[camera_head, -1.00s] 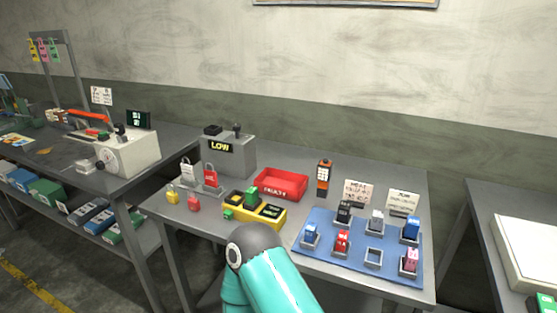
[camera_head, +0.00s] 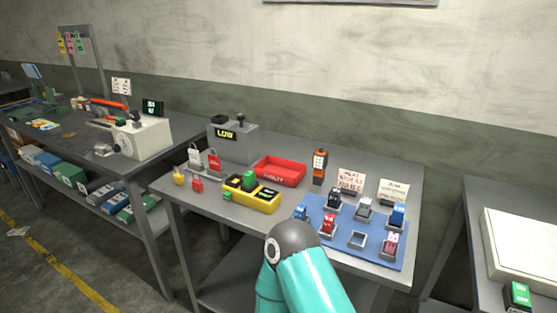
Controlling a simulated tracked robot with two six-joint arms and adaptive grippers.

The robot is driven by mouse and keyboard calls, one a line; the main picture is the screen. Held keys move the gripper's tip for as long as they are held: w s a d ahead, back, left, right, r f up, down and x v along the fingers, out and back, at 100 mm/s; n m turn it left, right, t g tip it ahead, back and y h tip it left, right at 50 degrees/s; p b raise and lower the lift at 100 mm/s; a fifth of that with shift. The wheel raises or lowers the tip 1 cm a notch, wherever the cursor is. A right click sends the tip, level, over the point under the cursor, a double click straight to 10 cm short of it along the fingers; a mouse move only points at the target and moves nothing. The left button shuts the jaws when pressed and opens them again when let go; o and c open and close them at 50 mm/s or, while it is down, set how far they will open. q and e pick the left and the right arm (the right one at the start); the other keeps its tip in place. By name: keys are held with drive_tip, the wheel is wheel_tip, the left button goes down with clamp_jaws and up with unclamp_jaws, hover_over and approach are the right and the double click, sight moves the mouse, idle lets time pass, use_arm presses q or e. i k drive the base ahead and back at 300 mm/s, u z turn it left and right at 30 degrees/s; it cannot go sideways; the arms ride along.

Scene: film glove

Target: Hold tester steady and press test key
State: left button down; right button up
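A yellow device (camera_head: 251,194) lies near the front left of the middle table, with a green block (camera_head: 248,182) on top and dark panels. I take it for the tester, but its keys are too small to make out. A teal arm of mine with a dark grey joint rises from the bottom, in front of the table's front edge. Neither gripper shows in the view.
A red "FAULTY" tray (camera_head: 279,172) sits behind the yellow device. An orange-black handset (camera_head: 319,167) stands right of it. A blue mat (camera_head: 343,235) holds several coloured blocks in holders. Small padlocks (camera_head: 198,185) are at left. Other tables stand on both sides.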

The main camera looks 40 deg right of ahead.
sight(227, 196)
drive_tip(key=z, duration=0.05)
drive_tip(key=k, duration=1.35)
drive_tip(key=z, duration=0.65)
drive_tip(key=i, duration=0.9)
drive_tip(key=u, duration=0.1)
